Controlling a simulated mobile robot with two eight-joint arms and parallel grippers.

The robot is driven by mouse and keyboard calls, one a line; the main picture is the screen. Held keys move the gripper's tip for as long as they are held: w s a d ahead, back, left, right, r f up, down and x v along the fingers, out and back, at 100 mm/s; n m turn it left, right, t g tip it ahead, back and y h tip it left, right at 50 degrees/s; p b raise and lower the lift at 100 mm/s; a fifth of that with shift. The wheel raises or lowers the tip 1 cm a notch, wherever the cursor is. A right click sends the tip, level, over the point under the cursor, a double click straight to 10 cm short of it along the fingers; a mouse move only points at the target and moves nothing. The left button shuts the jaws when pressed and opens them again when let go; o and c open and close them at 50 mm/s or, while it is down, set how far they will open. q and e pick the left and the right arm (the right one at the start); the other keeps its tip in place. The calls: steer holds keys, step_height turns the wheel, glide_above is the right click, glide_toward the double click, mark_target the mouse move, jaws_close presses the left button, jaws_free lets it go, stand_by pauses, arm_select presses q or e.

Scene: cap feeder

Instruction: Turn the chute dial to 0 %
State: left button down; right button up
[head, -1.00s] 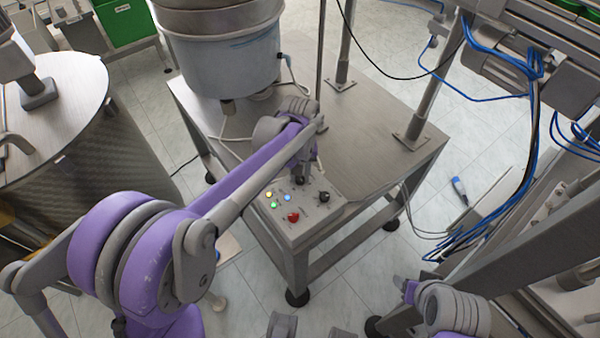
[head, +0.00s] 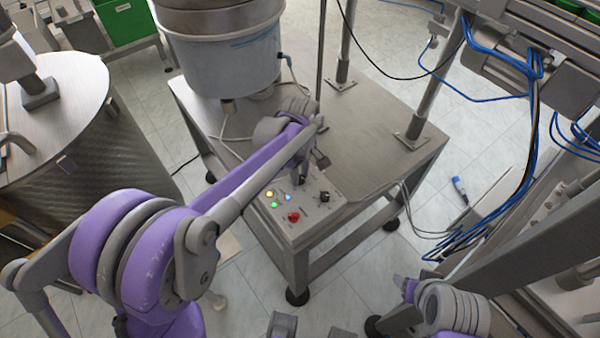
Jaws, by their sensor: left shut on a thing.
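The control panel (head: 294,222) is a pale box on the near corner of the metal table. It carries a yellow, a green and a blue light, a red button (head: 293,216) and a black dial (head: 324,196) at its right. My left gripper (head: 303,182) points down at the panel's back part, left of that black dial. It is shut on a dark knob there, which it mostly hides. I cannot read a pointer or scale. My right wrist (head: 455,307) is at the lower right; I cannot make out its jaws.
A large round feeder bowl (head: 225,60) stands at the back of the metal table (head: 365,150). Posts rise from the table's right side. Blue cables (head: 515,190) hang at the right. A steel drum (head: 70,140) stands at the left.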

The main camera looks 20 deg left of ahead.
mark_target(300, 177)
arm_select(q)
steer(key=shift+n, duration=0.3)
stand_by(0.4)
steer(key=c, duration=0.6)
jaws_free()
steer(key=shift+r, duration=0.15)
step_height(300, 177, up, 11)
steer(key=p, duration=0.1)
steer(key=shift+f, duration=0.2)
steer(key=s+a+m+t+p, duration=0.2)
steer(key=s+m, duration=0.4)
steer(key=s, duration=0.4)
steer(key=s+a+f+m+t+p, duration=0.1)
steer(key=s+a+m+t+p, duration=0.1)
steer(key=s+m, duration=0.4)
steer(key=s+t+p, duration=0.1)
steer(key=s+p, duration=0.1)
steer(key=s, duration=0.2)
steer(key=shift+a+m, duration=0.3)
steer(key=shift+m, duration=0.1)
